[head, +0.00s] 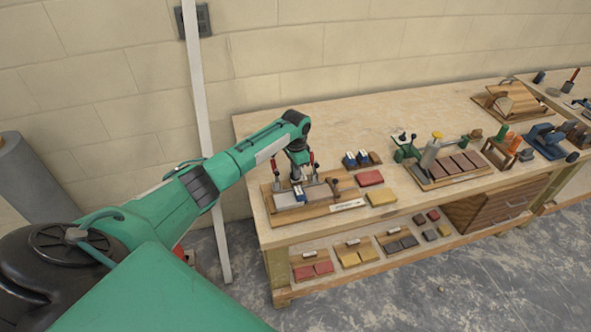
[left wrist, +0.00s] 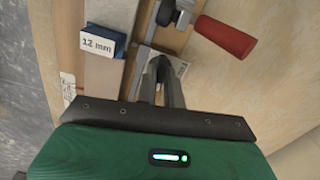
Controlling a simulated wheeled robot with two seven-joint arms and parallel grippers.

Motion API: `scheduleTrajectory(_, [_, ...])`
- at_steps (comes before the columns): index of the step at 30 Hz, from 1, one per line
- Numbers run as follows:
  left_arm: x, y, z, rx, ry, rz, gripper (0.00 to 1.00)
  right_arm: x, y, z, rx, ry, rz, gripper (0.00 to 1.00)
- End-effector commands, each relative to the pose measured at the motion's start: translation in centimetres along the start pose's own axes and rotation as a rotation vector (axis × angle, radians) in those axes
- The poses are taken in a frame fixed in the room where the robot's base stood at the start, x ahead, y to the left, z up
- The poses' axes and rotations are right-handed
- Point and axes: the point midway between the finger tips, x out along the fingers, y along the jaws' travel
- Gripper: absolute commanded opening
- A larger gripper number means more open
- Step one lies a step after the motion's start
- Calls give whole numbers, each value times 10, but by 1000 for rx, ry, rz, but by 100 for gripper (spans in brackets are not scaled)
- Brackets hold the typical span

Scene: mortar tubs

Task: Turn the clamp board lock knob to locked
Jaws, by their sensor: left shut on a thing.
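The clamp board (head: 268,204) lies at the near left end of the workbench, with a grey metal bar and red-handled clamps on it. My left gripper (head: 297,181) points down over the board. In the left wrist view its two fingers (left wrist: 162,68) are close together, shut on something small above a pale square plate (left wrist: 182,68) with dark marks. The thing in the jaws, likely the lock knob, is mostly hidden by the fingers; I cannot read its setting. A red clamp handle (left wrist: 227,37) is close to the right of the fingers. My right gripper is not in view.
A blue block labelled 12 mm (left wrist: 103,41) sits on the bar left of the fingers. Red (head: 369,178) and yellow (head: 381,198) blocks lie right of the board. A green-clamped fixture (head: 432,160) stands farther right. The bench behind the board is clear.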

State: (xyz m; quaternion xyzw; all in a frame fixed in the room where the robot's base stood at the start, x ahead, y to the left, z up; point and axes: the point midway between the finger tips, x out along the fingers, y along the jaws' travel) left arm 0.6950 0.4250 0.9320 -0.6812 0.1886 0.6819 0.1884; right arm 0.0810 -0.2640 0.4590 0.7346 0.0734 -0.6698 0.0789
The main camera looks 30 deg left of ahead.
Motion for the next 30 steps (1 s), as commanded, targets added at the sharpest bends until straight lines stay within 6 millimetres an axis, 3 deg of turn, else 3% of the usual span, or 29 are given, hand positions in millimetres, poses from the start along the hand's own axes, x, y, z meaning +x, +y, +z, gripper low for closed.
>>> scheduleTrajectory(12, [-1, 0, -1, 165, 3, -2, 0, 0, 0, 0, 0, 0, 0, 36])
scheduleTrajectory(27, [-1, 0, -1, 184, 4, -2, 0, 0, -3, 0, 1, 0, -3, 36])
scheduleTrajectory(30, [-1, 0, -1, 183, 3, -2, 25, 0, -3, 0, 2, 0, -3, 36])
